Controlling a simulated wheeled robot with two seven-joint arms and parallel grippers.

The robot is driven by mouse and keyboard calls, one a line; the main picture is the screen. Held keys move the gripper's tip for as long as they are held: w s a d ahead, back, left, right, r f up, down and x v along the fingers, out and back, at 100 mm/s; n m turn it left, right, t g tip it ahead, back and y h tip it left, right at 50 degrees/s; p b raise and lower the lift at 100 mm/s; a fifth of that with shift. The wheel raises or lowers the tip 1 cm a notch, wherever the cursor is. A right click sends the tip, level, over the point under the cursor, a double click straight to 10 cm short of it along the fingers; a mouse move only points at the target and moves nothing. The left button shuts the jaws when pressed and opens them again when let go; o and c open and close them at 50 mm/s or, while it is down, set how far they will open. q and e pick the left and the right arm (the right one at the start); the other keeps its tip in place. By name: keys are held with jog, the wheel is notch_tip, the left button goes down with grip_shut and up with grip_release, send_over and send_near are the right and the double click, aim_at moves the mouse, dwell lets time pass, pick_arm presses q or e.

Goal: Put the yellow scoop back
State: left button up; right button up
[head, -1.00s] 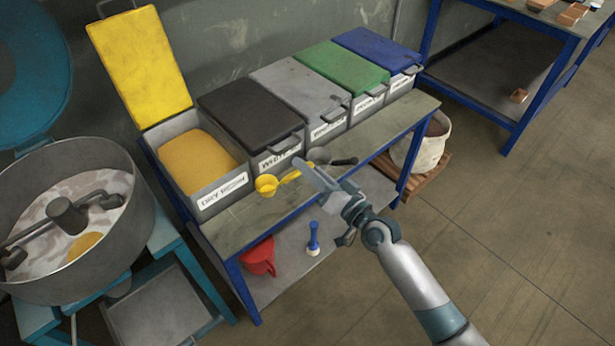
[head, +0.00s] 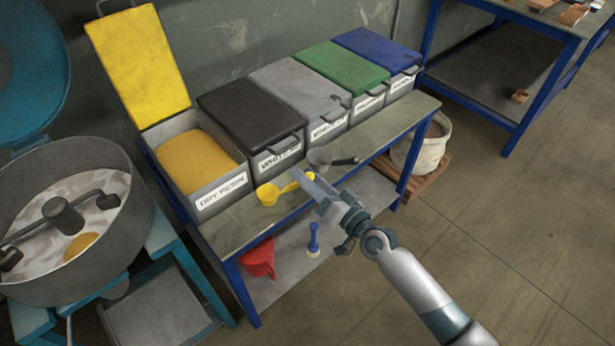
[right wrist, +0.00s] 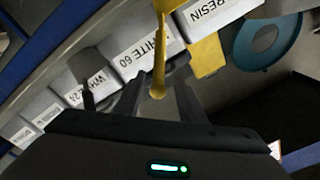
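The yellow scoop (head: 267,195) is at the front of the bench, before the dry resin and white bins, with its handle pointing right. My right gripper (head: 304,178) is at the handle's end. In the right wrist view the scoop's handle (right wrist: 159,72) lies between the fingers of my right gripper (right wrist: 158,98), with a gap visible on both sides, so the gripper looks open. The dry resin bin (head: 222,196) is full of yellow material, and its yellow lid (head: 140,62) stands open. My left gripper is not in view.
A dark scoop (head: 320,158) lies on the bench (head: 375,158) to the right. The black-lidded (head: 250,108), grey, green and blue bins are closed. A red jug (head: 258,260) and a blue brush (head: 313,240) are on the lower shelf. A mixer drum (head: 130,235) stands left.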

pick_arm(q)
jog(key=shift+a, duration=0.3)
